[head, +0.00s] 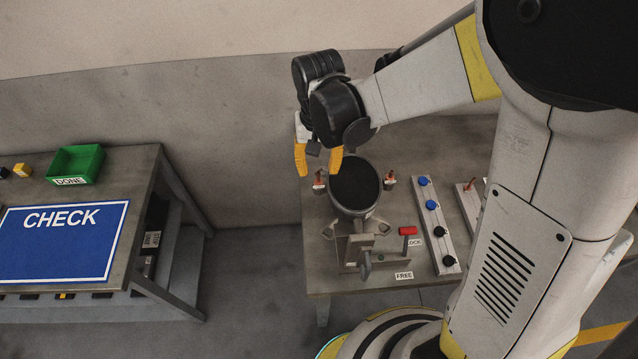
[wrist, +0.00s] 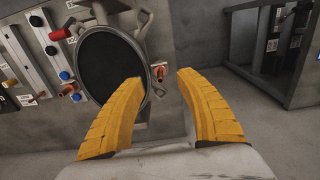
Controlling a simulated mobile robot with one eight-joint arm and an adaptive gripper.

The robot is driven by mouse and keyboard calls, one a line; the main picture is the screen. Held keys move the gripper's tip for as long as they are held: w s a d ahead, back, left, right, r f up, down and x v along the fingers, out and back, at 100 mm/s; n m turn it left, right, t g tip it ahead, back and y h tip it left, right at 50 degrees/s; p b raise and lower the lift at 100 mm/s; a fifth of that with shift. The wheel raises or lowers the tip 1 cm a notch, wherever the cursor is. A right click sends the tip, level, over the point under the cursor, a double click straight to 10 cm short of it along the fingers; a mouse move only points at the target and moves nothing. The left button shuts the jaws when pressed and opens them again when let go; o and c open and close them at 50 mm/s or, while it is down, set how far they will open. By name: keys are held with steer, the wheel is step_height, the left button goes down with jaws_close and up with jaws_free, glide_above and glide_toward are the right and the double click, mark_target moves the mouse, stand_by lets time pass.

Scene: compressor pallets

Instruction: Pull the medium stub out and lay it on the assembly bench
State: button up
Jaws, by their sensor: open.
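A compressor (head: 354,188) with a round dark top stands on the assembly bench (head: 325,272); it also shows in the wrist view (wrist: 112,68). A copper-coloured stub (head: 319,180) stands at its left side and another stub (head: 389,182) at its right. I cannot tell which is the medium one. My gripper (head: 319,164) is open and empty, with yellow fingers above the left stub. In the wrist view, that stub (wrist: 158,72) shows between the fingertips of my gripper (wrist: 160,80), apart from both. The other stub (wrist: 72,91) lies beyond the compressor's rim.
A clamp with a red handle (head: 408,231) sits in front of the compressor. A rail with blue and black caps (head: 437,222) and a strip with copper pieces (head: 466,200) lie to its right. At left is a table with a blue CHECK mat (head: 62,245) and a green bin (head: 75,164).

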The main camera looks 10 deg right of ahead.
mark_target(318, 181)
step_height(318, 181, down, 5)
steer(key=b, duration=0.3)
steer(key=shift+b, duration=0.35)
stand_by(1.0)
jaws_close()
steer(key=shift+r, duration=0.15)
steer(key=shift+r+p, duration=1.85)
steer(key=shift+r, duration=1.1)
